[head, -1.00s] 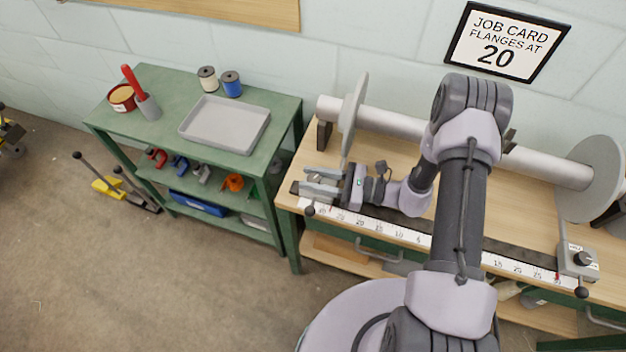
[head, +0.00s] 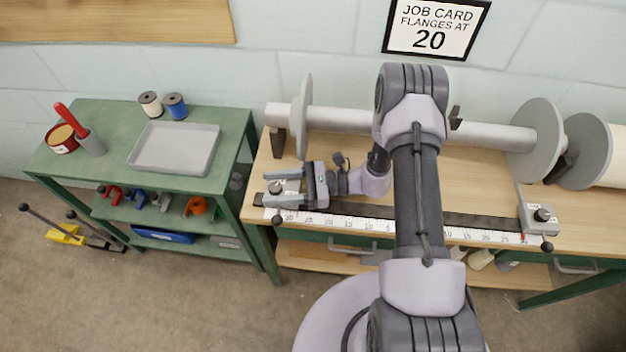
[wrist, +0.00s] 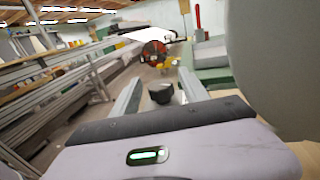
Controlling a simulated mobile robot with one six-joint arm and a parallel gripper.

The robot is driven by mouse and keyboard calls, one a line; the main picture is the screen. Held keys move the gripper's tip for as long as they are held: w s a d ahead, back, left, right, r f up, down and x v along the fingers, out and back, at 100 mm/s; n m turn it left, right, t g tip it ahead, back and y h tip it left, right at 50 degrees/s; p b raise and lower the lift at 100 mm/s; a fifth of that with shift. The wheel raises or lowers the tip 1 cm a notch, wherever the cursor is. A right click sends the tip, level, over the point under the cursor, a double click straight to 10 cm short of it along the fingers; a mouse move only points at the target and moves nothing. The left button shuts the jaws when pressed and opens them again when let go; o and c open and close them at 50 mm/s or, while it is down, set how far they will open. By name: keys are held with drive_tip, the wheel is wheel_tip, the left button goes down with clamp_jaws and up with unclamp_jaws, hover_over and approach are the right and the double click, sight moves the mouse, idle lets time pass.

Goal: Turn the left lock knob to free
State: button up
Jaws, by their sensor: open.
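The left lock knob (wrist: 161,92) is a dark round knob on a grey block at the left end of the ruler rail (head: 380,225). In the wrist view it stands between my two fingers, with a gap on both sides. My gripper (head: 270,187) is open at that left end, its fingers pointing left around the knob; it also shows in the wrist view (wrist: 160,90). In the head view the fingers partly hide the knob and block. Which way the knob is turned cannot be told. The left flange (head: 304,115) stands upright on the beam (head: 345,118) just behind my gripper.
The right lock knob (head: 542,214) sits on its grey block at the rail's right end, below the right flange (head: 535,138). A green bench (head: 100,120) with a grey tray (head: 175,148) and two spools stands left. A job card (head: 436,28) reads flanges at 20.

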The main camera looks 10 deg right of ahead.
drive_tip(key=d+p, duration=0.1)
drive_tip(key=d, duration=0.4)
drive_tip(key=s+d+p, duration=0.1)
drive_tip(key=d, duration=0.5)
drive_tip(key=s+d, duration=0.1)
drive_tip(key=d, duration=0.5)
drive_tip(key=shift+s+p, duration=0.25)
drive_tip(key=shift+p, duration=0.15)
